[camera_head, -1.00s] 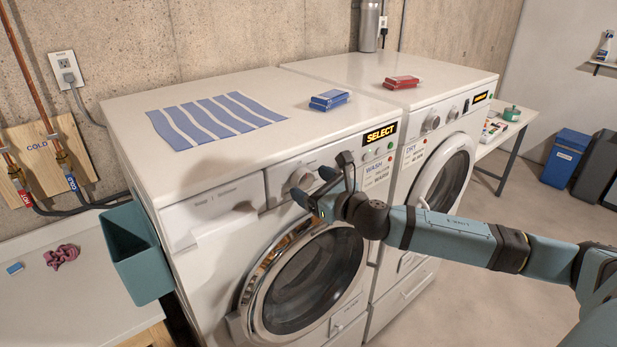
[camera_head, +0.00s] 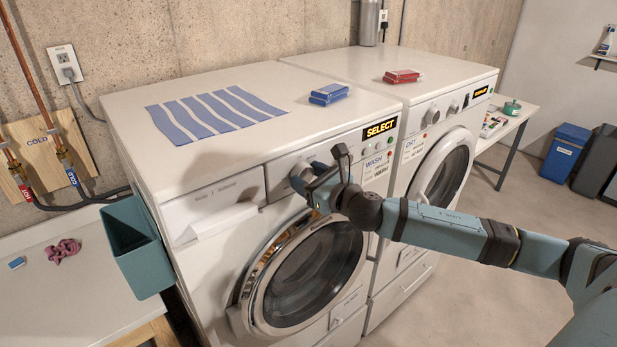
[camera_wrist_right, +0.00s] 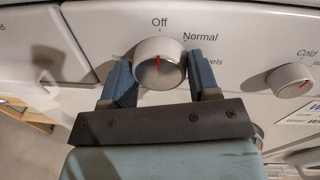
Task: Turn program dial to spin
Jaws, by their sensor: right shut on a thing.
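The program dial (camera_wrist_right: 159,66) is a round white knob with a red pointer line on the left washer's front panel. In the right wrist view its red line points up to "Off"; "Normal" is printed to its upper right, and the other labels are partly hidden. My right gripper (camera_wrist_right: 159,78) has one blue finger on each side of the dial and is shut on it. In the head view the right gripper (camera_head: 302,180) reaches the panel from the right and covers part of the dial. The washer's display (camera_head: 380,129) reads "SELECT". My left gripper is not in view.
A second smaller knob (camera_wrist_right: 291,79), marked "Cold", sits right of the dial. The washer's round door (camera_head: 305,272) is shut below. A blue box (camera_head: 328,95) and a striped cloth (camera_head: 215,112) lie on top. A teal bin (camera_head: 137,248) hangs at the left side.

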